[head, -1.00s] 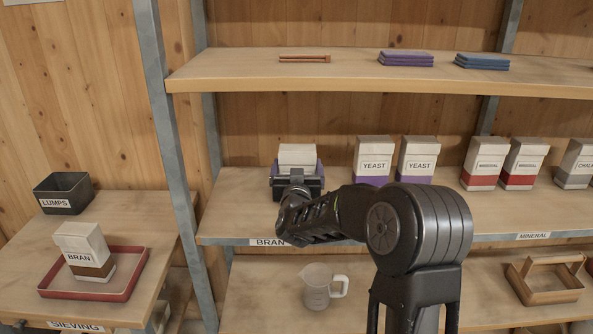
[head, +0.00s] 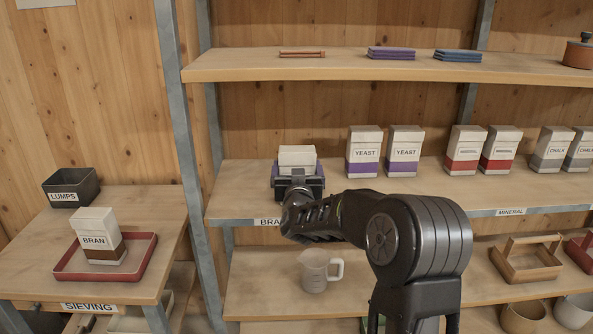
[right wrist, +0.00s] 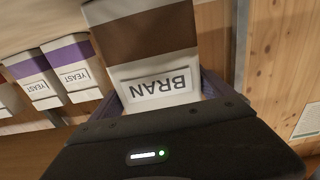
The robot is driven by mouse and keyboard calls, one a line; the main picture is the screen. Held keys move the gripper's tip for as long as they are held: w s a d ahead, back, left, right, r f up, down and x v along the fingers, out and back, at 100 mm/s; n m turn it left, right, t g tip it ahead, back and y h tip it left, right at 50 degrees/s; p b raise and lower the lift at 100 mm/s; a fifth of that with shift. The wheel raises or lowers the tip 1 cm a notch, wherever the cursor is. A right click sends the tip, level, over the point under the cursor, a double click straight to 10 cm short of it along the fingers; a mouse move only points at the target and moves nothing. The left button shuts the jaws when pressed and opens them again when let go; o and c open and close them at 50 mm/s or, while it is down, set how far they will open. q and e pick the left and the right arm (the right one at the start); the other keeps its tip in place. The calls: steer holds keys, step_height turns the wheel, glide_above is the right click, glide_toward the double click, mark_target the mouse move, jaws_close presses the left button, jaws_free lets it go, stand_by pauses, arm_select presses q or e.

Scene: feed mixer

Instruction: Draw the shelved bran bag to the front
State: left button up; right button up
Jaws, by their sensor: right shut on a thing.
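The shelved bran bag (head: 297,157) stands on the middle shelf (head: 235,190), above the BRAN label (head: 268,222). Only its pale top shows in the head view, behind my right gripper (head: 298,174). In the right wrist view the bag (right wrist: 165,45) appears upside down, with its brown band and BRAN label between my two fingers. My right gripper is shut on it. The bag's base is hidden. My left gripper is not in view.
Two yeast bags (head: 363,151) (head: 404,151) stand right of the held bag, farther back, with mineral bags (head: 464,150) beyond. A shelf post (head: 183,130) rises to the left. Another bran bag (head: 98,236) sits in a red tray (head: 143,262). A jug (head: 313,271) stands below.

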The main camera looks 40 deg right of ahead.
steer(key=o, duration=1.3)
steer(key=b+v, duration=0.1)
steer(key=v, duration=0.7)
